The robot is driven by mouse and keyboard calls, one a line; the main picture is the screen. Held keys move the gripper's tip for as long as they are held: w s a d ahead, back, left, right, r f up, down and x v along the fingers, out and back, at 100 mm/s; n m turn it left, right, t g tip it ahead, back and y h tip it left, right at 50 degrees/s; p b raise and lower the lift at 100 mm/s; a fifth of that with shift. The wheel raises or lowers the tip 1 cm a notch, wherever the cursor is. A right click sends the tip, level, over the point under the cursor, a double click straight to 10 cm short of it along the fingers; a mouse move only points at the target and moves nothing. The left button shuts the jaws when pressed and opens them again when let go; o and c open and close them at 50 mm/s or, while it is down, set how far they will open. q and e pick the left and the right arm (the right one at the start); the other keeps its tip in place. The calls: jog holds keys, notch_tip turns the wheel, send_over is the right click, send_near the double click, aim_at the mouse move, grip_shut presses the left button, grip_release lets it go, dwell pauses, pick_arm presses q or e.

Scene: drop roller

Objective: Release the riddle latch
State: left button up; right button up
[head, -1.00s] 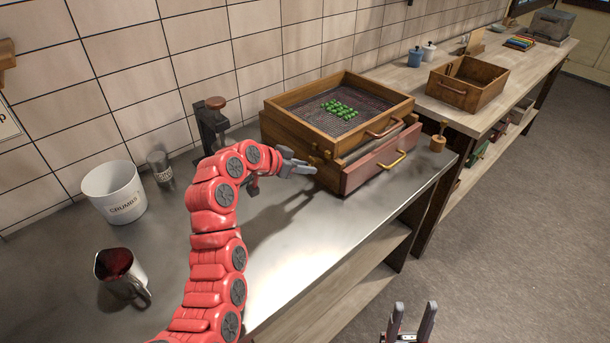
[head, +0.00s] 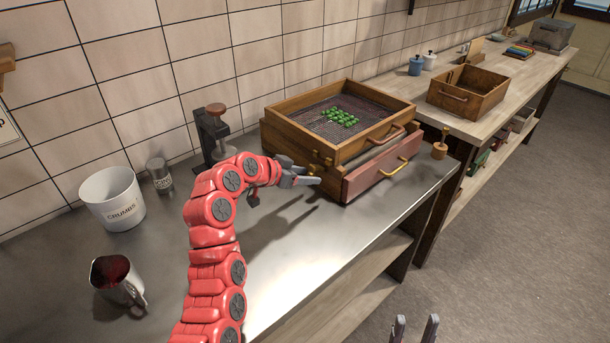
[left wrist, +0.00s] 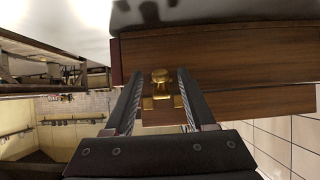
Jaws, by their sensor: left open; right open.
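The riddle (head: 292,127) is a wooden-framed mesh sieve with green lumps on it, sitting on a wooden box with a pinkish drawer (head: 362,182). Its brass latch knob (head: 316,156) is on the left side of the frame. My left gripper (head: 312,178) is open and empty beside that side. In the left wrist view, the brass knob (left wrist: 160,76) and its brass bracket (left wrist: 162,102) appear between the open fingers (left wrist: 157,88); contact cannot be told. My right gripper (head: 415,328) is open and empty at the bottom edge, away from the bench.
A clamp-like stand (head: 212,135) stands behind my left arm. A crumbs bucket (head: 112,200), a tin (head: 160,177) and a jug (head: 117,280) stand at left. A wooden crate (head: 466,90) sits on the further bench. The metal benchtop in front of the box is clear.

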pick_arm(q)
jog(key=shift+s+a+r, duration=0.1)
jog(key=p+v, duration=0.3)
jog(key=v, duration=1.4)
